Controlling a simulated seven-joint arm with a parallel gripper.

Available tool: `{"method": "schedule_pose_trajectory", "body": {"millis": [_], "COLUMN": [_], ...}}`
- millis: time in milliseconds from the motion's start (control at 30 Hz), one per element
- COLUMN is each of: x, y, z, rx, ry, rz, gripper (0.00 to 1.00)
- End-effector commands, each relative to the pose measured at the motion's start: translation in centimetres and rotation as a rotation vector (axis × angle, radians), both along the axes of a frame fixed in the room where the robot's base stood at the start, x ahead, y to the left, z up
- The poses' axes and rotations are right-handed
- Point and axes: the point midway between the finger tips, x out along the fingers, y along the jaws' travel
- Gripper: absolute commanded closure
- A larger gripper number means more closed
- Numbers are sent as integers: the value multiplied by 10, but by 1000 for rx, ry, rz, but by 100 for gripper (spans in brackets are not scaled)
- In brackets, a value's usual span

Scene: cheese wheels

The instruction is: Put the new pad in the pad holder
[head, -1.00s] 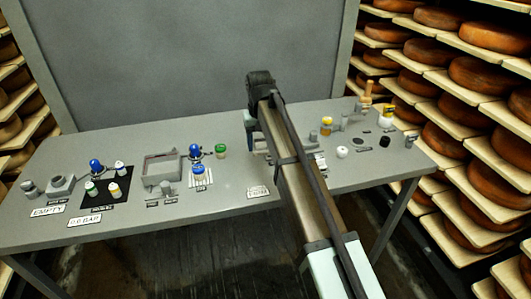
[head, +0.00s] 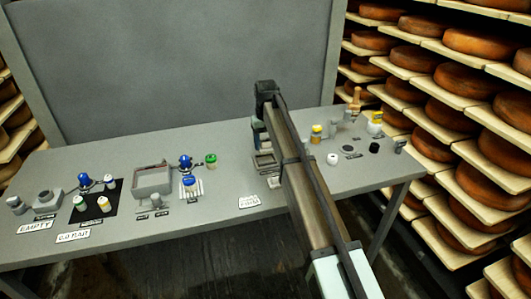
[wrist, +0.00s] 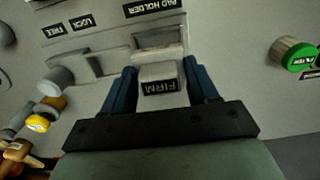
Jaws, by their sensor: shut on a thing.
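My gripper (wrist: 162,84) is shut on a pale grey pad (wrist: 159,73) labelled FIRM, with one blue finger on each side of it. The pad holder (wrist: 158,32) is a grey frame directly beyond the pad in the wrist view, under its PAD HOLDER sign. The pad lines up with the holder's opening and overlaps its near edge in that view. I cannot tell whether the pad touches the holder or is above it. In the head view the gripper (head: 259,136) is over the table's middle, partly hidden by my arm.
A grey knob (wrist: 60,79) stands beside the LOCK and FREE signs. A yellow-topped item (wrist: 40,123) and a green-capped jar (wrist: 291,53) flank the area. A grey box (head: 153,180) and several small jars stand left on the table (head: 330,195).

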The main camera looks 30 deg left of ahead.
Motion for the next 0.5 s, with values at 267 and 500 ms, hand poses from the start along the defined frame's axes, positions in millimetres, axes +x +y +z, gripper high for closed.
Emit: {"method": "schedule_pose_trajectory", "body": {"millis": [267,500], "x": [0,0], "y": [0,0], "z": [-24,-45], "rx": [0,1], "ry": [0,-1], "rz": [-1,-1], "gripper": [72,72]}}
